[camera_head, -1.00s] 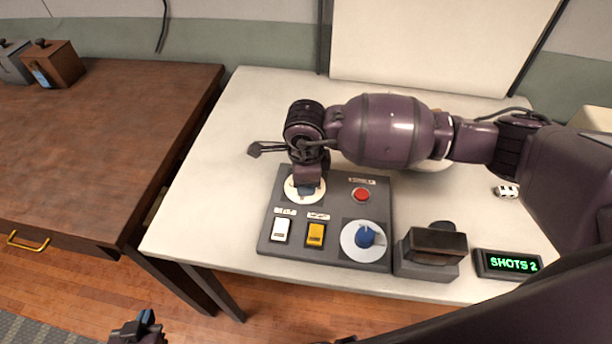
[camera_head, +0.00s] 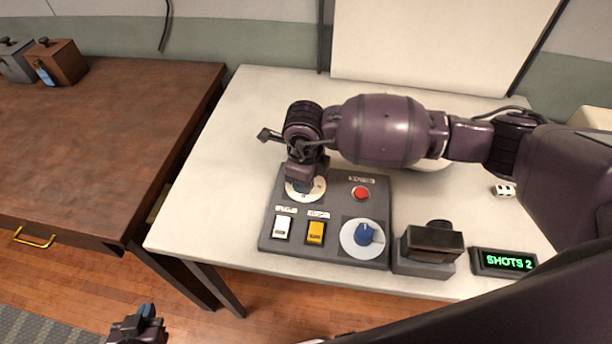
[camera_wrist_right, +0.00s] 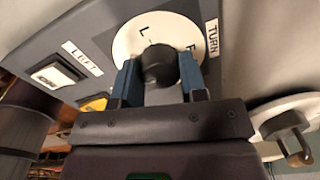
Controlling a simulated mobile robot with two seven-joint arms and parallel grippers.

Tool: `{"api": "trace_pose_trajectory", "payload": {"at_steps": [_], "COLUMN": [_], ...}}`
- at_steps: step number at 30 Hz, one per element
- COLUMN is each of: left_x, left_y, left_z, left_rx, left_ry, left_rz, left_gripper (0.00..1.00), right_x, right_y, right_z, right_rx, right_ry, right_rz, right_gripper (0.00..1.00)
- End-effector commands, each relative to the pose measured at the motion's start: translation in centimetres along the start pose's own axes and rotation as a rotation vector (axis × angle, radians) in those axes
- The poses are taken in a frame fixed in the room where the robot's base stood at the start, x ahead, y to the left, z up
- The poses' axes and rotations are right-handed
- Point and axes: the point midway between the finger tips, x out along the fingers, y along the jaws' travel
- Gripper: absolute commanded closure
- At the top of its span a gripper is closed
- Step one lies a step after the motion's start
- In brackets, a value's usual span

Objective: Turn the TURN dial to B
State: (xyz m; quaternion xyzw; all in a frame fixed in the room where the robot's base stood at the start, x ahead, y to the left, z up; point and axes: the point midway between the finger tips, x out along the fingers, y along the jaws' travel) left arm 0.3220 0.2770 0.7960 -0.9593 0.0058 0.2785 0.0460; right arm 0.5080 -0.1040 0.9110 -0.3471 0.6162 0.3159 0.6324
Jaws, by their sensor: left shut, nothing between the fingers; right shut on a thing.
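The control panel (camera_head: 335,205) lies on the white table. Its TURN dial is a white disc (camera_head: 318,190) at the panel's far left corner, mostly covered by my right gripper (camera_head: 305,184) in the head view. In the right wrist view the disc (camera_wrist_right: 128,38) carries an L and a second, partly hidden letter, beside a TURN label (camera_wrist_right: 211,38). My right gripper (camera_wrist_right: 160,80) is shut on the black knob (camera_wrist_right: 159,64), one blue finger on each side. The knob's pointer is not discernible. My left gripper (camera_head: 145,318) is shut and empty, low at left, away from the panel.
The panel also has a second dial with a blue knob (camera_head: 364,235), a red button (camera_head: 361,193), a white switch (camera_head: 282,227) and a yellow switch (camera_head: 316,232). A dark device (camera_head: 431,244) and a SHOTS 2 display (camera_head: 504,263) stand right of it. The table's left side is clear.

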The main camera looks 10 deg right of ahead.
Motion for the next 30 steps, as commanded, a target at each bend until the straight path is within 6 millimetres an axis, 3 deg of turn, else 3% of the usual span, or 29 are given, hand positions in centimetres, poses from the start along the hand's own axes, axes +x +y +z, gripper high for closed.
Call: {"api": "trace_pose_trajectory", "payload": {"at_steps": [6,7,12,23,30], "left_x": [0.2,0.2,0.2,0.2,-0.1], "left_y": [0.0,0.0,0.0,0.0,0.0], "left_z": [-0.3,-0.3,-0.3,-0.3,0.0], "left_rx": [0.001,0.001,0.001,0.001,0.000], "left_ry": [0.005,0.005,0.007,0.005,-0.001], "left_rz": [0.001,0.001,0.001,0.001,0.000], "left_gripper": [1.00,1.00,1.00,1.00,1.00], "right_x": [-0.1,-0.1,-0.1,-0.7,-4.4], "right_y": [-0.1,-0.1,-0.1,-0.1,-0.1], "right_z": [0.0,0.0,0.0,0.1,0.1], "right_rx": [0.000,0.000,-0.001,-0.001,-0.002], "right_ry": [-0.001,-0.001,-0.001,-0.002,-0.004], "right_rz": [-0.002,-0.002,-0.002,-0.002,-0.004], "right_gripper": [0.85,0.58,0.35,0.35,0.35]}}
